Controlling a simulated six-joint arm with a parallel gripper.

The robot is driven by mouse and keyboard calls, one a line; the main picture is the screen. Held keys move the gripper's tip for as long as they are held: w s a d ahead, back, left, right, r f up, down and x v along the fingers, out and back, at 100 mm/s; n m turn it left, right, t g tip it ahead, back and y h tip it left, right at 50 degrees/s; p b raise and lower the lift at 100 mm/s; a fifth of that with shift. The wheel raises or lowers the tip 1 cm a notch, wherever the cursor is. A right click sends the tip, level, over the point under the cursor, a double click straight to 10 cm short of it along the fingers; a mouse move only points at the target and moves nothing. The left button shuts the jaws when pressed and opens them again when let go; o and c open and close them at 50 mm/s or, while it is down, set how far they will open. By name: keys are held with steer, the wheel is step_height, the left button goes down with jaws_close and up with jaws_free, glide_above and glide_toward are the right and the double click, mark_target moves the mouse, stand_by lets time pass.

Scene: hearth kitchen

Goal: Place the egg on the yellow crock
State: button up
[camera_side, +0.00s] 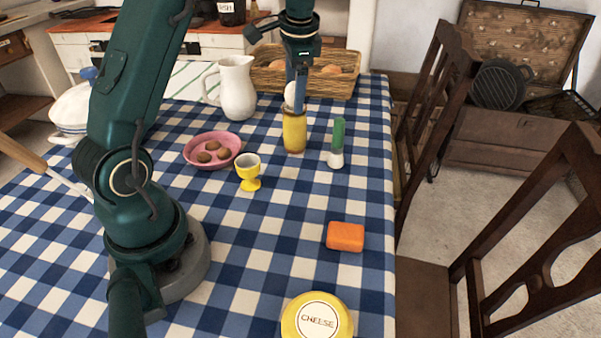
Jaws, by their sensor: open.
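The yellow crock (294,134) stands upright on the checked tablecloth, behind the middle of the table. The white egg (289,94) shows at the crock's top, partly hidden by my gripper (297,104). My gripper points straight down over the crock, with its fingers beside the egg at the crock's mouth. The jaws are open. I cannot tell whether a finger touches the egg.
A green-topped shaker (337,146) stands close right of the crock. A yellow egg cup (248,171), pink bowl (212,150) and white jug (236,88) stand left. A wicker basket (341,86) is behind. An orange block (345,237) and cheese tub (317,317) lie in front.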

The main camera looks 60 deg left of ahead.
steer(key=w+v, duration=0.1)
steer(key=v, duration=1)
steer(key=s+d+r+t, duration=0.1)
steer(key=s+d+r, duration=0.25)
steer(key=d, duration=0.25)
steer(key=s+d+f+n+t+h, duration=0.1)
steer(key=s+d+f, duration=0.4)
steer(key=s, duration=0.2)
steer(key=s+d+f+n+t+h, duration=0.1)
steer(key=s+d+f+n+t, duration=0.1)
steer(key=s+d+f, duration=0.2)
steer(key=s+f, duration=0.1)
steer(key=s, duration=0.2)
steer(key=shift+s+d+f+n+t+h, duration=0.25)
steer(key=shift+d+f+n+t+h, duration=0.05)
steer(key=shift+d+h, duration=0.1)
